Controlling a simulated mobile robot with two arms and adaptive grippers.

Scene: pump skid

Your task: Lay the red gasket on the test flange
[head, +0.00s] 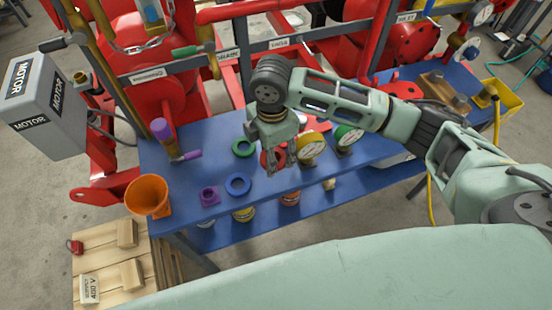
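The red gasket (265,160) lies on the blue bench and is partly hidden behind my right gripper (283,170). That gripper points down over the bench, right at the gasket in the picture. I cannot tell whether its fingers touch the gasket or how far apart they are. A green ring (243,147) and a blue ring (237,185) lie flat to the left of it. A small purple fitting with a square base (209,196) stands left of the blue ring. I cannot tell which thing is the test flange. My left gripper is out of view.
The blue bench (205,130) also holds an orange bucket (148,196), a purple-handled valve (170,143), a yellow gauge (312,146) and a green gauge (346,136). A lower shelf holds several cans. Red pump pipework stands behind. A wooden pallet (100,262) is at lower left.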

